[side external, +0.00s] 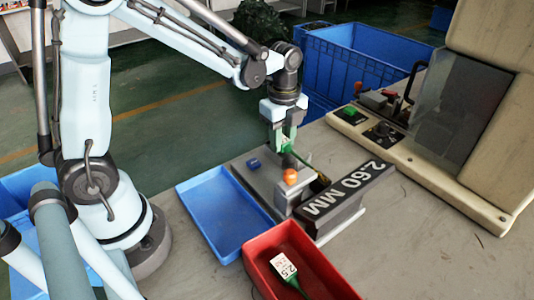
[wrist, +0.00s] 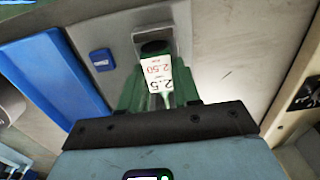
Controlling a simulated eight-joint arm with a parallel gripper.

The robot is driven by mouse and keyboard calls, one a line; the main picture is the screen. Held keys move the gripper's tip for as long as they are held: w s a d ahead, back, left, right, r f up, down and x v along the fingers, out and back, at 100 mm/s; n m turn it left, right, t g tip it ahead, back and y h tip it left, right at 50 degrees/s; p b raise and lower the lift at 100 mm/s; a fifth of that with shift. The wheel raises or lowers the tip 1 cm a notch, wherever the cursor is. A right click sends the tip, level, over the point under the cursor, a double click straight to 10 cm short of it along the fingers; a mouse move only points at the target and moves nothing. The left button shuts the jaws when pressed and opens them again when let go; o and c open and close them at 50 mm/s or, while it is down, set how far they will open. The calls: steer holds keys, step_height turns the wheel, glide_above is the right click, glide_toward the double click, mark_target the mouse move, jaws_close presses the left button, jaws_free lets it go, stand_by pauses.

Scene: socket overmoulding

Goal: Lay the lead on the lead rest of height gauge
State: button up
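My gripper (side external: 284,138) points down above the grey height gauge (side external: 262,192) and is shut on a lead (side external: 288,144). In the wrist view the lead's white tag (wrist: 158,76), printed 2.5 and 2.50, shows between the green fingers (wrist: 157,95). A green cable runs from the gripper toward the gauge's right side in the side view. The gauge has a blue button (side external: 254,163), an orange knob (side external: 290,176) and a sign reading 2.60 MM (side external: 346,190). The lead rest cannot be clearly made out. I cannot tell whether the lead touches the gauge.
A red bin (side external: 316,262) in front holds another tagged lead (side external: 284,266). A shallow blue tray (side external: 222,215) lies left of the gauge. A beige machine (side external: 430,150) stands at right and blue crates (side external: 360,60) behind. Bare table lies at front right.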

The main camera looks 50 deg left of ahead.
steer(key=o, duration=0.4)
step_height(320, 180, up, 12)
steer(key=s+f+n+t, duration=0.1)
steer(key=s+n+t, duration=0.1)
steer(key=n, duration=0.4)
steer(key=s+f+n+t, duration=0.1)
steer(key=s+n+t, duration=0.1)
steer(key=s+n, duration=0.2)
steer(key=s+f+n+t, duration=0.1)
steer(key=s+n+t, duration=0.2)
steer(key=n, duration=0.5)
steer(key=shift+d+f, duration=0.3)
steer(key=shift+d, duration=0.1)
